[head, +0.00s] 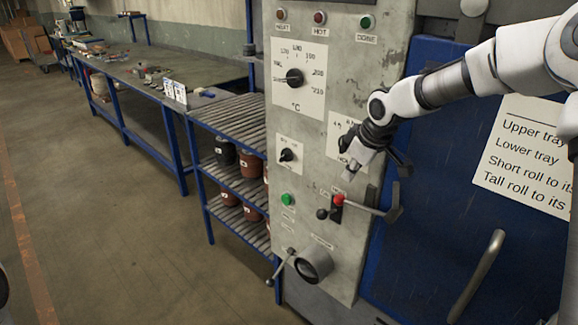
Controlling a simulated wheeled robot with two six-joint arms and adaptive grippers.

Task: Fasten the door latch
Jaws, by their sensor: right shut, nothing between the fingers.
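A blue oven door (430,130) fills the right side of the head view, with a bent grey pull handle (476,277) low on it. At the door's left edge is a dark metal latch piece (393,207), with a thin lever reaching left toward a red-topped switch (338,200) on the grey control panel (325,235). Another dark bracket shows behind my wrist. My right gripper (351,171) is shut and empty, in front of the panel, above the red switch and the lever. It appears apart from the latch. My left gripper is out of view.
The panel carries dials, lamps, a green button (287,200), a round port (313,265) and a lever (280,268). A roller rack (228,115) with jars and a long workbench (130,75) stand left. The floor (110,230) is clear. A paper sign (525,155) is on the door.

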